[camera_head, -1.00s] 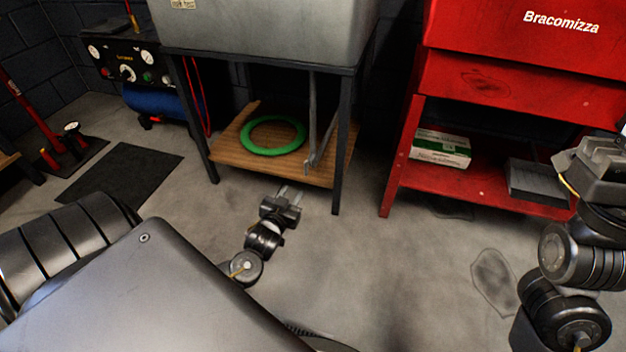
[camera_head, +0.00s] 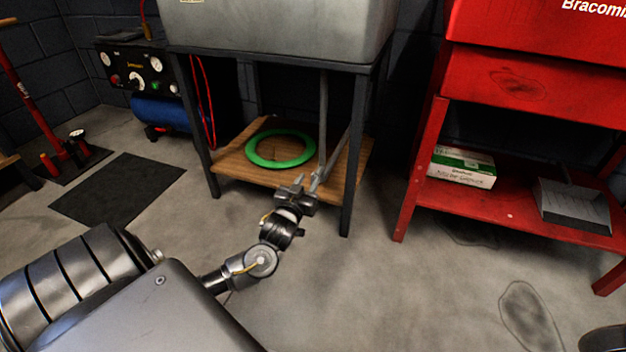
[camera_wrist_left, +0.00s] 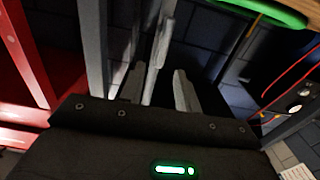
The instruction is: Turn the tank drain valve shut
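The grey tank (camera_head: 280,28) stands on a dark metal frame. A grey drain pipe (camera_head: 323,115) comes down beneath it, with a slanted grey bar (camera_head: 338,152) meeting its lower end. I cannot tell which part is the valve's handle. My left gripper (camera_head: 311,184) is at the lower end of these, at the front edge of the wooden shelf. In the left wrist view the left gripper (camera_wrist_left: 158,78) is open, with a grey bar (camera_wrist_left: 160,42) ahead of and between its fingers. Contact cannot be told. My right gripper is out of view.
A green ring (camera_head: 307,150) lies on the wooden shelf (camera_head: 235,165) behind the gripper. The frame's front leg (camera_head: 348,185) stands close to its right. A red bench (camera_head: 412,170) is at the right. The floor in front is clear.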

